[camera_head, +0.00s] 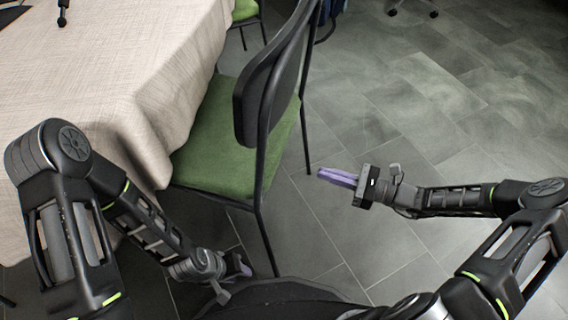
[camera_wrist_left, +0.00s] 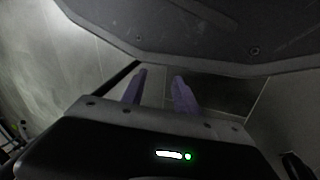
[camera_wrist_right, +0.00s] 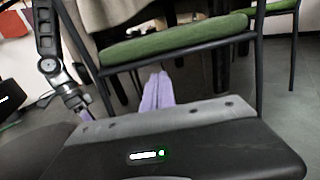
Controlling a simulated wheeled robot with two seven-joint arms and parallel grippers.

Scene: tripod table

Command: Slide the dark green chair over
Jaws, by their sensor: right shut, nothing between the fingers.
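The chair with a green seat (camera_head: 228,140), dark backrest and thin black legs stands at the cloth-covered table, its seat partly under the cloth. In the right wrist view its green seat (camera_wrist_right: 175,42) and black frame are ahead of the fingers. My right gripper (camera_head: 322,174) is shut and empty, to the right of the chair and apart from it; its purple fingers also show in the right wrist view (camera_wrist_right: 157,90). My left gripper (camera_head: 244,268) is low by the chair's near side, partly hidden. In the left wrist view its fingers (camera_wrist_left: 160,90) are apart with nothing visible between them.
The table (camera_head: 110,70) with a pale cloth fills the upper left. Another green-seated chair (camera_head: 245,10) stands beyond it. A wheeled base (camera_head: 412,8) shows at the top right. The tiled floor (camera_head: 430,110) to the right is clear.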

